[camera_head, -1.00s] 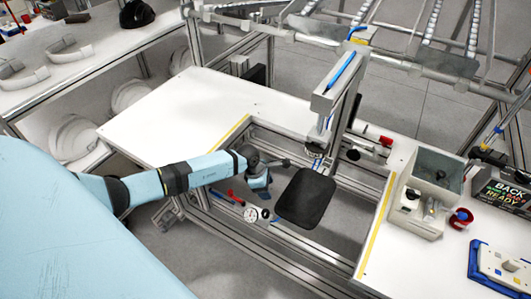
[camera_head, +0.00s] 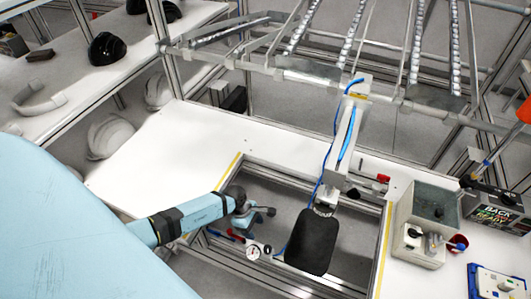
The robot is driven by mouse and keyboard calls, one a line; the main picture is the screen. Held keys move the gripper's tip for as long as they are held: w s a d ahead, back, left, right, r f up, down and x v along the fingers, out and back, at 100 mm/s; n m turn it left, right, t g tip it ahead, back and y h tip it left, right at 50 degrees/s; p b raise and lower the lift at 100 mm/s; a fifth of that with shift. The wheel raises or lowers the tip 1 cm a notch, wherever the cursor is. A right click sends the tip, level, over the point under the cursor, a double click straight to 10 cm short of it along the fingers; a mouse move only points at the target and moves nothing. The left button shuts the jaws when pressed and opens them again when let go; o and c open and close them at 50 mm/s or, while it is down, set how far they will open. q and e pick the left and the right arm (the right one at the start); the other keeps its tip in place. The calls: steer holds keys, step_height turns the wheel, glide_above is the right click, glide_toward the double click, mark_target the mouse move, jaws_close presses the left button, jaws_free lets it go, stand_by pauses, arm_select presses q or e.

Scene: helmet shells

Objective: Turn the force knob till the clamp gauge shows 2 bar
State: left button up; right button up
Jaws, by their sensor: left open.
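A small round gauge (camera_head: 254,252) with a white face sits on the front rail of the frame opening in the bench. Its needle and numbers are too small to read. A small dark round part (camera_head: 267,249), possibly the force knob, is just right of it. A clamp with a large black pad (camera_head: 312,242) hangs from a grey post right of the gauge. My left gripper (camera_head: 268,211) is open and empty, above and behind the gauge in the picture, apart from it. My right gripper is not in view.
A red-handled part (camera_head: 235,236) lies on the rail left of the gauge. A grey box (camera_head: 423,222) with a small lever stands on the right bench. The clamp post (camera_head: 341,145) rises behind the pad. The white bench top (camera_head: 170,165) at left is clear.

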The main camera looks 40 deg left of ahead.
mark_target(267, 248)
arm_select(q)
steer(key=b+x, duration=0.1)
steer(key=x, duration=1.2)
steer(key=shift+f, duration=0.15)
steer(key=c, duration=0.9)
